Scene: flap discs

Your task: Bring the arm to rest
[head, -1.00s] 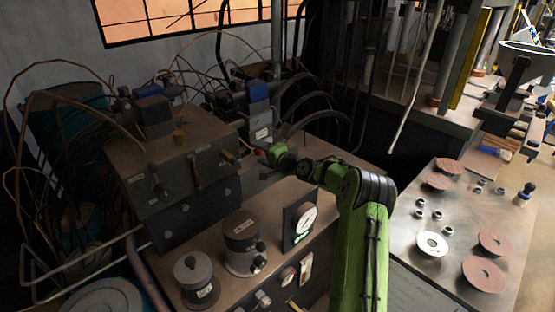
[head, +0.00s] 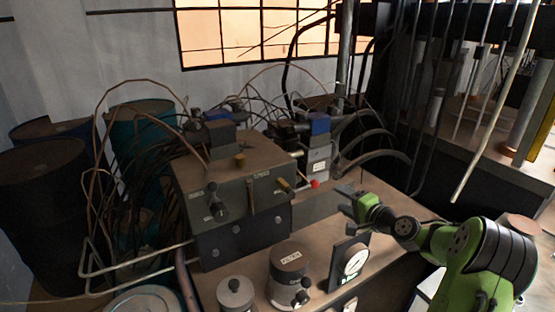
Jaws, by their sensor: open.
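My green and black arm comes in from the lower right of the head view. Its end, my gripper (head: 347,201), is over the bench top, right of the grey hydraulic block and behind the pressure gauge. The jaws are small and dark here and appear empty. A red-knobbed lever (head: 314,184) stands just to the left of and beyond the gripper; the two appear apart. The flap discs are mostly out of view; one reddish disc (head: 522,226) shows partly at the right edge, behind my arm.
The hydraulic block (head: 235,190) with valves and hoses fills the middle. A pressure gauge (head: 349,266) and a filter canister (head: 289,275) stand at the front of the bench. Dark drums (head: 45,215) stand at the left. A pale hanging rod (head: 490,115) is at the right.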

